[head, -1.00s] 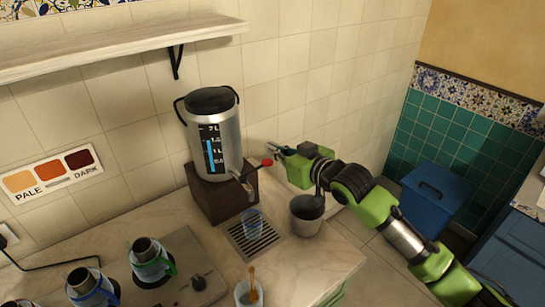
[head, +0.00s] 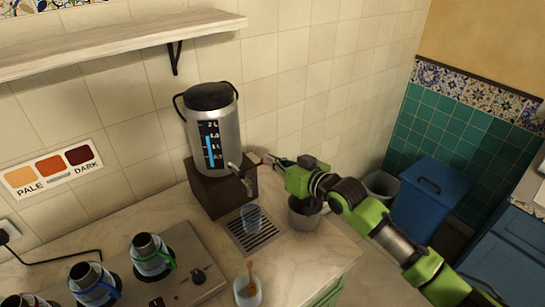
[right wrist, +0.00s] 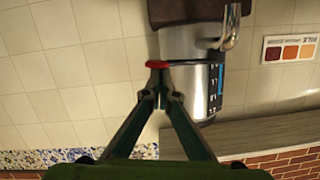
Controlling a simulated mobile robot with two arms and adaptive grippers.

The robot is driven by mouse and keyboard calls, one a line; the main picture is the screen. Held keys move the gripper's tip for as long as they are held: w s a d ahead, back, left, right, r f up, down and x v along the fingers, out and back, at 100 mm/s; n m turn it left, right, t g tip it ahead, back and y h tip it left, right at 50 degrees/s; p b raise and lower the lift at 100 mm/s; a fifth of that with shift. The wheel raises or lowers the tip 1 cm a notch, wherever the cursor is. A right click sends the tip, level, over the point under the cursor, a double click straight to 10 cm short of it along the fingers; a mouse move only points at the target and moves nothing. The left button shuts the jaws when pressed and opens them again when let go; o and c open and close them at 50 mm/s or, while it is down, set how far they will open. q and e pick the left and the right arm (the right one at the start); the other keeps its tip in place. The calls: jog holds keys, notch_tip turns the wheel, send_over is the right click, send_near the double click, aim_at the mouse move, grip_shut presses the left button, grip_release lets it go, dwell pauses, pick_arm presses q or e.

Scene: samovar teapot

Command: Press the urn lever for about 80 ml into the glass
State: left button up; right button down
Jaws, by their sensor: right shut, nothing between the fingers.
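The silver urn (head: 213,130) with a black lid and a blue level gauge stands on a dark wooden block (head: 222,190). Its spout (head: 247,184) points over a clear glass (head: 251,216) on the drip grate (head: 256,236). The lever's red knob (right wrist: 157,65) is plain in the right wrist view, right at my fingertips. In the head view the fingers largely hide it. My right gripper (head: 270,159) is shut and empty, its tips at the knob; the right wrist view shows the tips together (right wrist: 160,88). I see no clear stream from the spout. My left gripper is out of view.
A grey pot (head: 304,216) stands right of the grate, below my right gripper. Several glass pots (head: 150,258) sit on a warmer plate at left. A cup with a wooden stick (head: 248,292) is in front. A shelf (head: 120,45) hangs above left.

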jog(key=shift+w+d+f+m+y+b, duration=0.1)
jog(key=shift+f+m+y+b, duration=0.1)
jog(key=shift+f+m+b, duration=0.25)
jog(key=shift+w+d+f+m+y+b, duration=0.1)
jog(key=shift+f+m+y+b, duration=0.15)
jog(key=shift+f, duration=0.25)
jog(key=shift+s, duration=0.1)
dwell(1.8)
dwell(0.3)
